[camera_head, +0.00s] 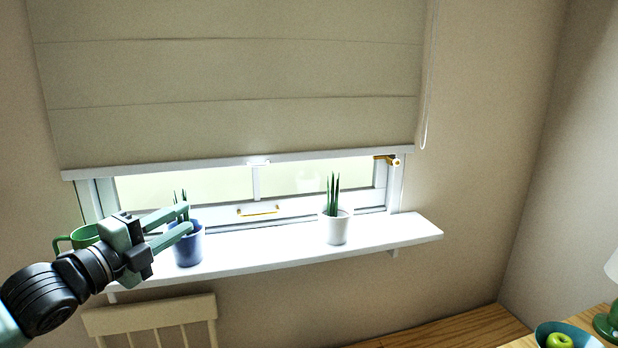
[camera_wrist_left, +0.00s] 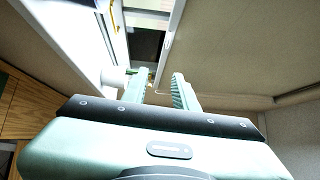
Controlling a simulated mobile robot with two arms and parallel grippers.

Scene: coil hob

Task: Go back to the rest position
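My left gripper (camera_head: 180,222) is in the head view at the left, in front of the window sill. Its two fingers are apart with nothing visible between them, and they overlap the blue pot (camera_head: 189,249) in the picture. Whether they touch the pot cannot be told. In the left wrist view the left gripper (camera_wrist_left: 162,88) also shows its fingers apart and empty, pointing toward the window and blind. My right gripper is not in either view.
A white sill (camera_head: 290,252) carries the blue pot, a white pot (camera_head: 336,228) with a plant and a green mug (camera_head: 84,236). A chair (camera_head: 150,314) stands below. A bowl (camera_head: 574,330) with a green apple (camera_head: 559,341) is at bottom right. A blind (camera_head: 235,90) hangs above.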

